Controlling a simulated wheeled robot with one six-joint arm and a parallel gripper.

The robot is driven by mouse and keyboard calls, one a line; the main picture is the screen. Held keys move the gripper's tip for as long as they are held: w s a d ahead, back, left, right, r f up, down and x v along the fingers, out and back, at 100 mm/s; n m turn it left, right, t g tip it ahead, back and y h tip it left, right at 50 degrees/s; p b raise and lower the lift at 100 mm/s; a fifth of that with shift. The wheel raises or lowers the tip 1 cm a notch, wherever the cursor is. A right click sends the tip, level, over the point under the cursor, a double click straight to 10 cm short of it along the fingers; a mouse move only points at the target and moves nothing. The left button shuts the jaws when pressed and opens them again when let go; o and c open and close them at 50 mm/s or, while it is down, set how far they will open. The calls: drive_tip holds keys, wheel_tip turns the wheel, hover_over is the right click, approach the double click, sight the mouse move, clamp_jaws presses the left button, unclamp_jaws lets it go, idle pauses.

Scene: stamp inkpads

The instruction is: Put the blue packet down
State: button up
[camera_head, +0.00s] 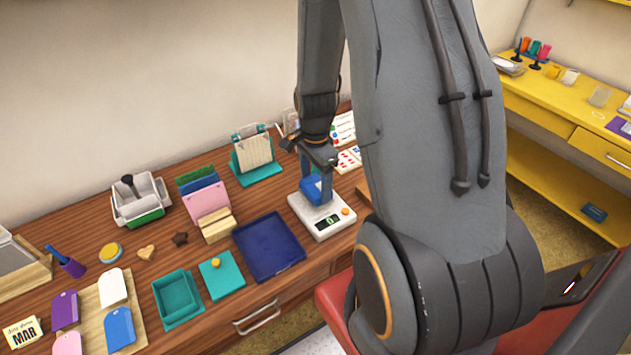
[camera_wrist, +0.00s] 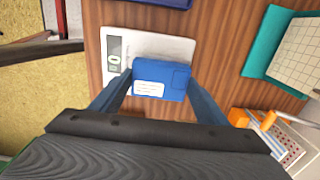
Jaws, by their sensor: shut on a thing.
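The blue packet (camera_wrist: 161,79) has a white label and lies between the fingers of my gripper (camera_wrist: 158,88) in the wrist view. My gripper is shut on it. In the head view my gripper (camera_head: 317,188) points down with the packet (camera_head: 313,191) at the white scale (camera_head: 322,222). The packet is over or on the scale's top; I cannot tell whether it touches.
A dark blue tray (camera_head: 268,247) lies left of the scale. A teal stand with a pad (camera_head: 254,154) is behind it. A teal box (camera_head: 177,298) and its lid (camera_head: 221,275) sit further left. Cards (camera_head: 347,160) lie behind the scale. Bare wood is narrow around it.

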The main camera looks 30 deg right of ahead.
sight(315, 186)
drive_tip(key=shift+f, duration=0.1)
drive_tip(key=o, duration=1.1)
drive_tip(key=shift+c, duration=0.2)
wheel_tip(315, 186, up, 12)
drive_tip(key=b, duration=0.3)
drive_tip(key=s+a+r+n, duration=0.1)
drive_tip(key=s+a+n, duration=0.2)
drive_tip(key=a+n, duration=0.3)
drive_tip(key=s+a+r+n+t, duration=0.1)
drive_tip(key=s+a+n, duration=0.3)
drive_tip(key=a+n, duration=0.3)
drive_tip(key=shift+s+n, duration=0.25)
drive_tip(key=shift+n, duration=2.05)
